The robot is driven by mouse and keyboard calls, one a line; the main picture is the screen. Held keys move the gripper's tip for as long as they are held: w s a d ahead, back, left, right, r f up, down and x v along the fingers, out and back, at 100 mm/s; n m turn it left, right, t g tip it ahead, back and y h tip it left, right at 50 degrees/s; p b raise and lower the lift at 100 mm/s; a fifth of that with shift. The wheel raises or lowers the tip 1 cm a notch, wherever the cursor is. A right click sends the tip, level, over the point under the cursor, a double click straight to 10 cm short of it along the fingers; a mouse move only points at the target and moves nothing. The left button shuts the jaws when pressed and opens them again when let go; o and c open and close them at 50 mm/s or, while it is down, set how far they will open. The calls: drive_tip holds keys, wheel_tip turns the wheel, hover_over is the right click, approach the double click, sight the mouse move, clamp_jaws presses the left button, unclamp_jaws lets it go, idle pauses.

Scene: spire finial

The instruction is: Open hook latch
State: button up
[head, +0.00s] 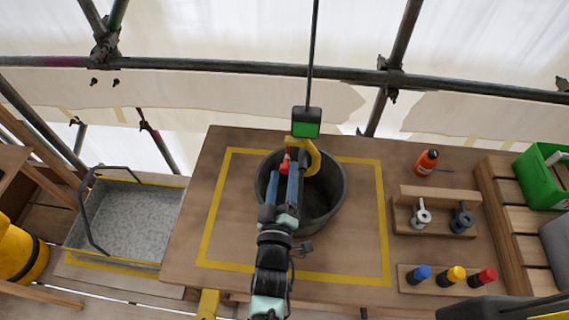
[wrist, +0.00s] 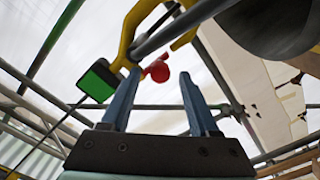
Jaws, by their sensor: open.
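A yellow hook (head: 318,158) hangs under a green-and-black block (head: 306,122) on a cable, above a dark grey bucket (head: 336,212). A red knob (head: 284,165), apparently on the latch, sits at the hook's left side. In the wrist view the hook (wrist: 137,18) and the red knob (wrist: 158,71) are close ahead, and a dark bar (wrist: 180,27) crosses the hook. I cannot tell whether the bar is the latch or a bucket handle. My gripper (wrist: 159,74) is open, its blue fingers on either side of the knob in the picture. Contact cannot be made out.
The wooden table (head: 228,160) has a yellow outline around the bucket. An orange bottle (head: 427,161), a rack with two metal fittings (head: 435,222) and a holder with blue, yellow and red caps (head: 447,279) stand at right. A grey tray (head: 130,222) is at left. Scaffold poles run behind.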

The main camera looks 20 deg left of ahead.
drive_tip(key=shift+x, duration=1.3)
clamp_jaws()
